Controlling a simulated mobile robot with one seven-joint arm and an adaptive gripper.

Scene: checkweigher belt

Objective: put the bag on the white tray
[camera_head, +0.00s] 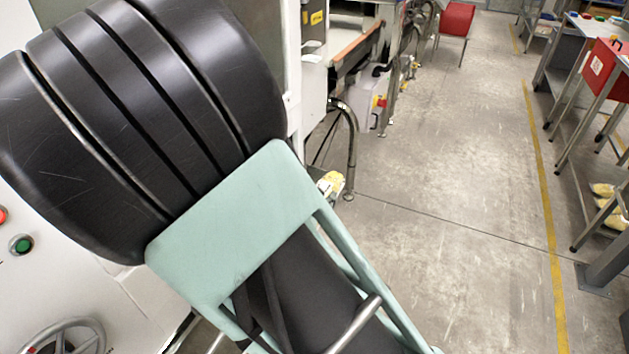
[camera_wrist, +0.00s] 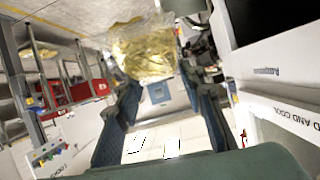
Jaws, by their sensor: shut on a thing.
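A crinkled, shiny gold-yellow bag (camera_wrist: 145,50) is at the far end of my gripper (camera_wrist: 163,82) in the wrist view. The two dark fingers are shut on the bag, which sticks out beyond the fingertips. In the head view a small yellow and white piece, which looks like the bag (camera_head: 331,184), shows past the edge of my arm. My arm hides the gripper there. I cannot pick out the white tray with certainty in either view.
A white machine with a green button (camera_head: 21,245) stands at the left. A conveyor frame (camera_head: 355,48) runs behind it. A red bin (camera_head: 455,19) stands farther back. At the right are metal tables with a red box (camera_head: 607,68) and yellow bags (camera_head: 612,212) below. The grey floor between is clear.

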